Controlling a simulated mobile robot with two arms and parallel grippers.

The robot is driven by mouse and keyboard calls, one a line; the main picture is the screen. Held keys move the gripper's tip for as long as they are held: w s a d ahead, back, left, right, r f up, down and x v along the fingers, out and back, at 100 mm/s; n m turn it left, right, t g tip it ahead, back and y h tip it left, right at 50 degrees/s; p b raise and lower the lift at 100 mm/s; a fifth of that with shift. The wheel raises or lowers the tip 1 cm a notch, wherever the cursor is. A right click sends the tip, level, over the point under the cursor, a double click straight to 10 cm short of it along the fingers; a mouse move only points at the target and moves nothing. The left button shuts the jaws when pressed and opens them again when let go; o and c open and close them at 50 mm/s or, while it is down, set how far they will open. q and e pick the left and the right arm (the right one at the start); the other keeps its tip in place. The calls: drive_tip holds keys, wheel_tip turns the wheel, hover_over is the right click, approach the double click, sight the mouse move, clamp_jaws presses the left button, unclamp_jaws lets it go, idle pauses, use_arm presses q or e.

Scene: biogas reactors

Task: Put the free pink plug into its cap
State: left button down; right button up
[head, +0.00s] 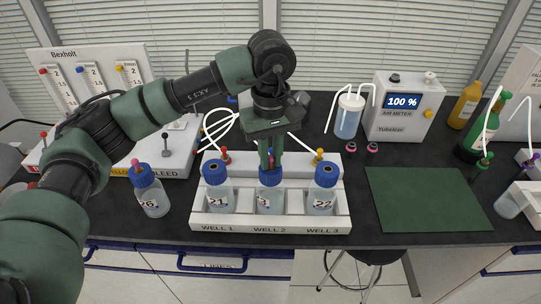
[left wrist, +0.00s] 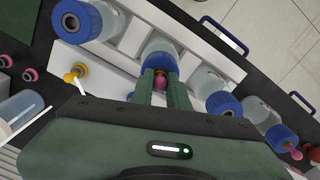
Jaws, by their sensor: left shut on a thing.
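My left gripper (head: 270,166) points down over the middle bottle (head: 270,201) in WELL 2. It is shut on a pink plug (left wrist: 160,82), right at the bottle's blue cap (left wrist: 160,59). The fingers hide most of the plug, and I cannot tell how far it sits in the cap. Bottle 26 (head: 151,196) stands left of the rack with a pink plug (head: 136,165) upright in its blue cap. Bottle 21 (head: 217,197) is in WELL 1 and bottle 22 (head: 321,197) in WELL 3. My right gripper is not in view.
The white rack (head: 270,227) has red (head: 225,156) and yellow (head: 320,155) fittings behind its bottles. Two pink-ringed pieces (head: 351,148) lie before the air meter (head: 402,108). The green mat (head: 425,200) is bare. A control panel (head: 150,150) stands left.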

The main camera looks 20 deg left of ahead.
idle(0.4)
use_arm(q)
drive_tip(key=c, duration=1.3)
unclamp_jaws()
drive_tip(key=shift+r, duration=0.1)
wheel_tip(320, 180, up, 8)
drive_tip(key=shift+f+b, duration=0.2)
drive_tip(key=shift+b, duration=0.6)
